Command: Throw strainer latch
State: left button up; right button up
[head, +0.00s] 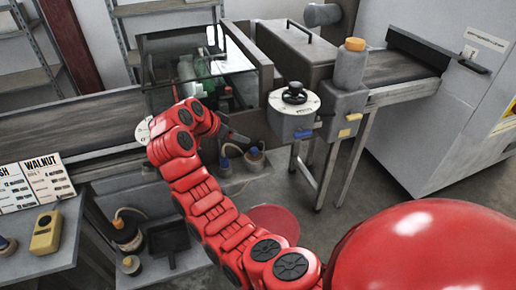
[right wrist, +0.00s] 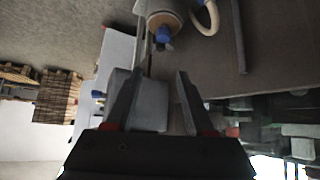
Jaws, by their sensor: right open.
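My right gripper (head: 236,138) reaches to the front of the conveyor, beside the glass-sided box, at the end of my red arm. In the right wrist view its two dark fingers (right wrist: 157,75) stand apart and are open. A grey block (right wrist: 150,108) shows between and behind them; I cannot tell whether they touch it. A round fitting with a blue part (right wrist: 163,34) lies beyond the fingertips. In the head view two small blue-topped fittings (head: 254,154) sit just below the gripper. I cannot make out the strainer latch for sure. My left gripper is not in view.
The glass-sided box (head: 185,70) stands left of a grey unit with a black knob on a white dial (head: 294,98). An orange-capped canister (head: 351,64) is to its right. A side table (head: 60,262) holds cards and a yellow device (head: 45,233).

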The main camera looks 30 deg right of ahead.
jog(key=b, duration=1.1)
send_near(260, 145)
jog(key=x, duration=0.3)
jog(key=shift+f, duration=0.35)
jog(key=x, duration=0.4)
jog(key=shift+w+d+r+p, duration=0.1)
jog(key=shift+d+p, duration=0.25)
jog(key=shift+d, duration=0.1)
jog(key=shift+w+d+f, duration=0.1)
jog(key=shift+d+f, duration=0.15)
jog(key=shift+f, duration=0.1)
grip_shut()
